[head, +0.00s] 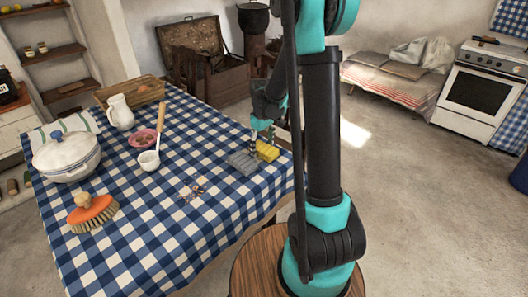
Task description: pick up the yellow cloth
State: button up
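The yellow cloth (267,151) lies folded near the right edge of the table with the blue and white checked tablecloth (160,230). A grey folded cloth (242,161) lies just left of it. My gripper (262,138) points down right at the yellow cloth, at its upper left side. The fingers are small here and partly overlap the cloths. I cannot tell whether they touch the yellow cloth or whether they are open or shut.
A white tureen (66,155), orange brush (92,212), white jug (119,111), pink bowl (143,138) and white ladle (149,160) stand on the table's left and middle. Small scraps (191,190) lie in front of the cloths. The table's front is clear.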

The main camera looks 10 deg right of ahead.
aim_at(262, 147)
jog(key=c, duration=1)
jog(key=shift+r, duration=0.1)
notch_tip(262, 147, up, 20)
jog(key=shift+f, duration=0.1)
